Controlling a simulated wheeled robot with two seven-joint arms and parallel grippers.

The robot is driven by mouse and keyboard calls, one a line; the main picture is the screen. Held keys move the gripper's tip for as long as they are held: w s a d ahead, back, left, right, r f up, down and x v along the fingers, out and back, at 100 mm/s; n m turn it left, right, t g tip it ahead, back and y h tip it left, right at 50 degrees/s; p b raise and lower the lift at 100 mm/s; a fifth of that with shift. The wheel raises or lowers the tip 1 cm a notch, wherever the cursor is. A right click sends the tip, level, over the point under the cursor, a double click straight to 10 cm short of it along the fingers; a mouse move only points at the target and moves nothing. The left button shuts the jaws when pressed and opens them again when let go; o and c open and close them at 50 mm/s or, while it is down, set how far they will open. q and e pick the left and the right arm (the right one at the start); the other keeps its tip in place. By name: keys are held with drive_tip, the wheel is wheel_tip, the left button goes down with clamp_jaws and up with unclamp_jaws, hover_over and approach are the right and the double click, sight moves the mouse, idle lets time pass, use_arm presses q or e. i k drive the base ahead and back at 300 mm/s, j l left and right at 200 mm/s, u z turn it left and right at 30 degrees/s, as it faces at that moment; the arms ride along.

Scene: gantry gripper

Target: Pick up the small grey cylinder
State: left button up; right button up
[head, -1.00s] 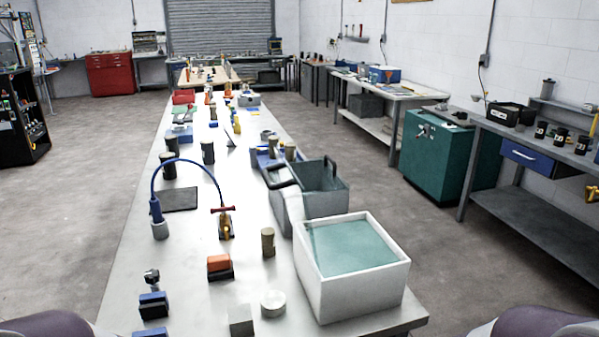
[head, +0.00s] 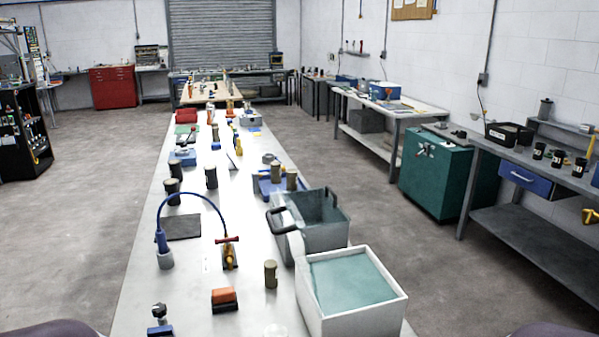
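I cannot tell for sure which of these is the task's small grey cylinder. Neither of my grippers is in view; only rounded parts of my own body show in the bottom corners.
A white box (head: 400,312) with a teal inside and a grey handled bin (head: 325,238) line the table's right side. An orange-and-black block (head: 224,298), a lamp-like blue curved tube (head: 190,196) and several dark cylinders (head: 211,177) stand left. Bare floor flanks the table.

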sight(292, 174)
drive_tip(key=i+l+z, duration=0.1)
drive_tip(key=l+z, duration=0.15)
drive_tip(key=l, duration=0.15)
drive_tip(key=i+l+z, duration=0.1)
drive_tip(key=l+z, duration=0.15)
drive_tip(key=l, duration=0.15)
drive_tip(key=i+l+z, duration=0.2)
drive_tip(key=l, duration=0.2)
drive_tip(key=i+l+z, duration=0.35)
drive_tip(key=i+l, duration=1)
drive_tip(key=i+j+u, duration=0.2)
drive_tip(key=i+u, duration=0.5)
drive_tip(key=u, duration=0.2)
drive_tip(key=i+u, duration=0.45)
